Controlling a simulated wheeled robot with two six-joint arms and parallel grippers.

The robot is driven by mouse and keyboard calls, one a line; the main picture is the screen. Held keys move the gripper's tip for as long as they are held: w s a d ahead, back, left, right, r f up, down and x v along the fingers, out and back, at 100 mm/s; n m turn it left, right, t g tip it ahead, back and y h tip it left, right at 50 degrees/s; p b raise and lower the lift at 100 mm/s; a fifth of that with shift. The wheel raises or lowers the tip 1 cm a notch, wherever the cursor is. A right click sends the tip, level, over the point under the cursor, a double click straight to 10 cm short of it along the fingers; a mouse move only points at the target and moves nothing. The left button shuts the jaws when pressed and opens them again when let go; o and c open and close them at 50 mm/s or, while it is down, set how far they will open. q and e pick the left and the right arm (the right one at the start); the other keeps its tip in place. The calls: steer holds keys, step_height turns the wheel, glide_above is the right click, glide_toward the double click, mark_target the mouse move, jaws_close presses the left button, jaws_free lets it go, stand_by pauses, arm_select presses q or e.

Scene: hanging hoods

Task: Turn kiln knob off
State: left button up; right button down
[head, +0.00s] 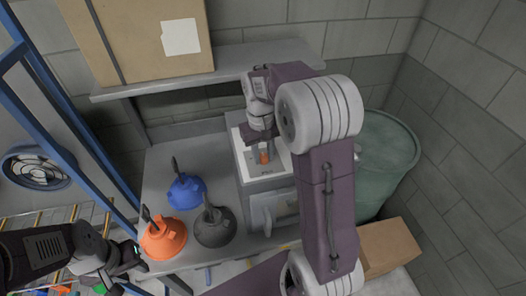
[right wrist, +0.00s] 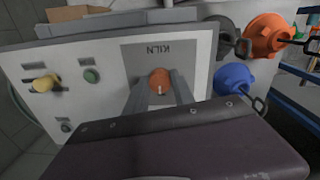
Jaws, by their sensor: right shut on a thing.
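The kiln panel (head: 242,158) is a pale upright-edged box top on the grey bench, partly hidden by my right arm. In the right wrist view it carries an upside-down KILN label above a round orange knob (right wrist: 160,77). The knob also shows in the head view (head: 264,159). My right gripper (head: 263,150) reaches down to the panel, its two fingers on either side of the orange knob and shut on it. The knob's setting cannot be read. My left gripper (head: 134,257) is at the lower left, away from the kiln; its jaw opening is unclear.
Blue (head: 186,192), orange (head: 163,240) and dark grey (head: 213,228) domed hoods stand left of the kiln. A shelf (head: 225,66) overhangs behind; a green barrel (head: 388,160) stands right.

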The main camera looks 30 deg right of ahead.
mark_target(265, 157)
steer(key=n+p, duration=0.1)
steer(key=n, duration=0.5)
steer(key=shift+d+r+p, duration=0.1)
steer(key=shift+p, duration=0.2)
steer(key=n+p, duration=0.1)
steer(key=n, duration=0.5)
steer(key=shift+n+t, duration=0.3)
steer(key=shift+n, duration=0.1)
steer(key=c, duration=1.1)
jaws_free()
steer(key=shift+d, duration=0.1)
steer(key=shift+o, duration=0.2)
steer(key=shift+s, duration=0.1)
step_height(265, 157, up, 9)
steer(key=b, duration=0.1)
steer(key=shift+s, duration=0.2)
